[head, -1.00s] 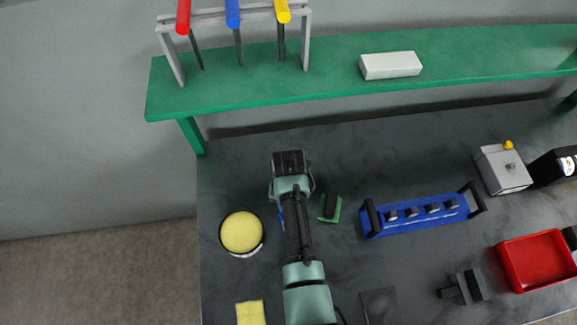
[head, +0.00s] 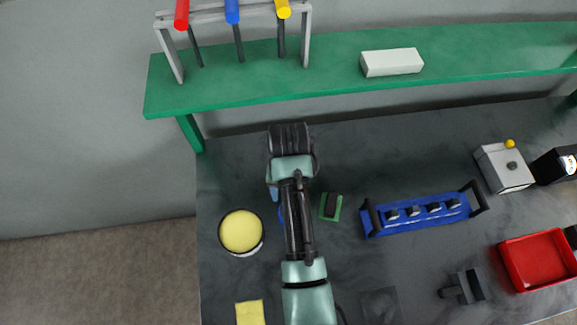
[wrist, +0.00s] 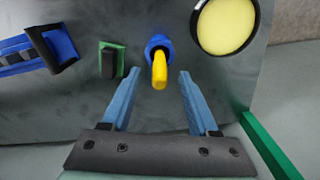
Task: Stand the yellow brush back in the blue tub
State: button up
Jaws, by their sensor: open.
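The yellow brush (wrist: 159,72) shows in the wrist view with one end at the mouth of the blue tub (wrist: 157,44) and its handle pointing toward the camera. It appears to stand in the tub, tilted slightly. My gripper (wrist: 155,74) is open, its two blue fingers apart on either side of the handle's near end; neither finger appears to touch it. In the head view my gripper (head: 290,140) is above the dark bench, and my arm hides the brush and nearly all of the tub.
A round dish with a yellow pad (head: 241,232) stands close beside the tub. A green holder with a black block (head: 331,206) is on its other side, with a blue rack (head: 415,213) beyond. A green shelf (head: 330,88) runs along the back.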

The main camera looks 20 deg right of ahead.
notch_tip(320, 180, up, 6)
jog(key=shift+f+b, duration=0.2)
jog(key=shift+b, duration=0.2)
dwell(0.4)
